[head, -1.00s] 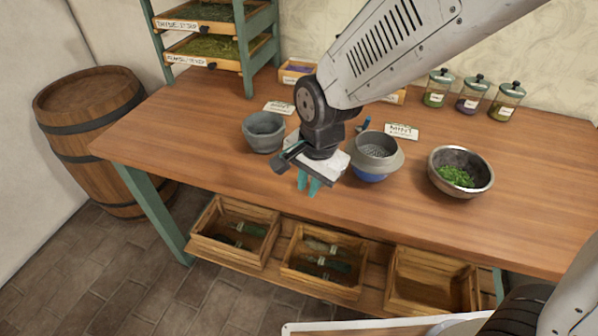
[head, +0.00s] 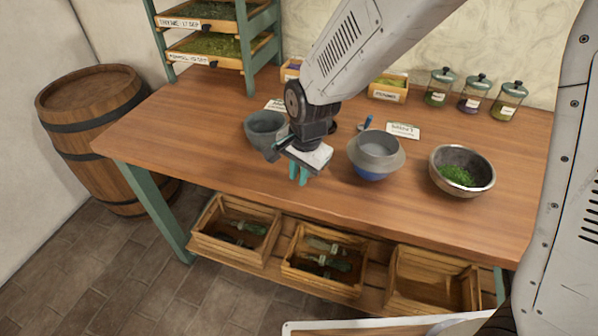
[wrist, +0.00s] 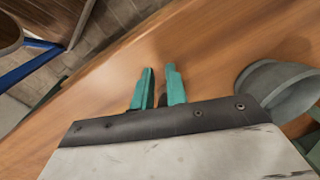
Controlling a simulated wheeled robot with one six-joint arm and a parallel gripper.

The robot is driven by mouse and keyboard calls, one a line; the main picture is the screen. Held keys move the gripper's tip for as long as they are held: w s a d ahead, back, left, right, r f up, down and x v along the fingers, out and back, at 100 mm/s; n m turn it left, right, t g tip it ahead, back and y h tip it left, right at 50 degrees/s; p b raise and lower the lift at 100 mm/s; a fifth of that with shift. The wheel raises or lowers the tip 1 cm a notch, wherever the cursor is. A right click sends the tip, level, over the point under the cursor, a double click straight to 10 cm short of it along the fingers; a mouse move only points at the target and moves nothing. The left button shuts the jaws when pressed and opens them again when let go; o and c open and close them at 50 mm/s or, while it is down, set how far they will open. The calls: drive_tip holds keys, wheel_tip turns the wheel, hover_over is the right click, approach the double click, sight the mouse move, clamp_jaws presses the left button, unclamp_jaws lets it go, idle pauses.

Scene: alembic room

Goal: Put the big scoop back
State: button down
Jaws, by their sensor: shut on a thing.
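My gripper (head: 299,175) is over the front middle of the wooden table, pointing down. It also shows in the wrist view (wrist: 158,85), with its two teal fingers close together and a narrow gap between them. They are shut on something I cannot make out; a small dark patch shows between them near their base. I cannot make out a big scoop for certain in either view. A small blue upright thing (head: 367,122), perhaps a handle, stands behind the grey wide-rimmed vessel with the blue base (head: 375,155).
A grey mortar-like bowl (head: 264,128) stands just left of my gripper. A metal bowl of green herbs (head: 462,170) is at right. Lidded jars (head: 470,95) and a yellow-filled box (head: 388,88) line the back. Crates (head: 325,262) sit under the table; a barrel (head: 95,130) is at left.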

drive_tip(key=shift+f, duration=0.15)
drive_tip(key=c, duration=1.4)
unclamp_jaws()
wheel_tip(320, 180, up, 12)
drive_tip(key=s+d, duration=0.1)
drive_tip(key=shift+d, duration=0.15)
drive_tip(key=s+d+r+n, duration=0.2)
drive_tip(key=s+d+r, duration=0.15)
drive_tip(key=d, duration=0.35)
drive_tip(key=s+d+r+n, duration=0.1)
drive_tip(key=s+d+r, duration=0.25)
drive_tip(key=d, duration=0.35)
drive_tip(key=s+d+r+n+h, duration=0.1)
drive_tip(key=s+d+n, duration=0.3)
drive_tip(key=s+d, duration=0.6)
drive_tip(key=s, duration=0.4)
drive_tip(key=shift+d+r+n, duration=0.15)
drive_tip(key=shift+n, duration=0.15)
